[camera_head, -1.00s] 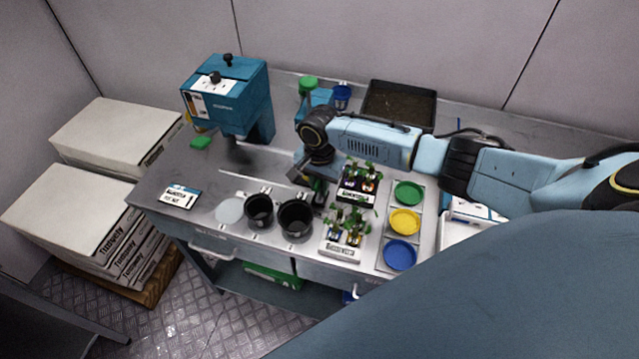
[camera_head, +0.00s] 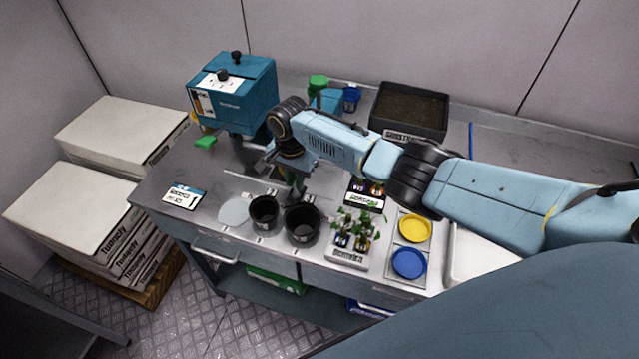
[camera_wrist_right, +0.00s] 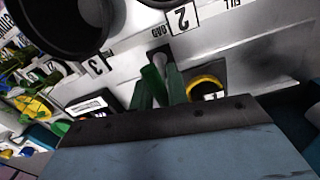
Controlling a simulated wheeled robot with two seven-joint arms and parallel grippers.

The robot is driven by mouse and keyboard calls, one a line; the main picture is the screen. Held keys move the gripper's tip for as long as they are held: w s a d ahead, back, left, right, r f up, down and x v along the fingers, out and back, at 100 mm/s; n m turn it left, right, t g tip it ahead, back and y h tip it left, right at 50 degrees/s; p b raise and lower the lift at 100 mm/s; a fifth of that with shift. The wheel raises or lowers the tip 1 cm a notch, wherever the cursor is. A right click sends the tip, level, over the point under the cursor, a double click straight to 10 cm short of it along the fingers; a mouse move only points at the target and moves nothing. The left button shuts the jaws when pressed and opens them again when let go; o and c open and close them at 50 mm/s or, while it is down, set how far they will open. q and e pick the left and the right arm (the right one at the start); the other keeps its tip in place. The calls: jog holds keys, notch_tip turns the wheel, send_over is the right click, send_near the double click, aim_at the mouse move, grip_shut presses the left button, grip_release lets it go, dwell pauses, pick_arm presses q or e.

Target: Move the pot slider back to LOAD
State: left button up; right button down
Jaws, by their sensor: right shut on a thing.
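My right gripper (camera_head: 290,194) reaches down to the bench behind two black pots (camera_head: 263,212). In the right wrist view its green fingers (camera_wrist_right: 160,88) are shut around a small grey upright peg (camera_wrist_right: 159,60), which looks like the slider's handle. The peg stands in a dark slot beside the labels "2" (camera_wrist_right: 181,17) and "3" (camera_wrist_right: 95,65). A "FILL" label (camera_wrist_right: 233,3) shows at the top edge. I cannot read a LOAD mark. The slider body is mostly hidden by my gripper. My left gripper is not in view.
A blue machine (camera_head: 232,95) stands at the back left. A plant tray (camera_head: 348,257) and yellow (camera_head: 415,228) and blue (camera_head: 409,263) dishes lie to the right. A soil tray (camera_head: 410,108) is at the back. A printed card (camera_head: 185,197) lies at the left.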

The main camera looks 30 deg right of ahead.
jog(key=shift+w+a+f+b, duration=0.15)
jog(key=shift+w+a+b, duration=0.2)
jog(key=shift+w, duration=0.2)
jog(key=shift+a, duration=0.15)
jog(key=shift+r, duration=0.2)
jog(key=c, duration=1.4)
grip_release()
notch_tip(320, 180, up, 13)
jog(key=p, duration=0.1)
jog(key=shift+r, duration=0.2)
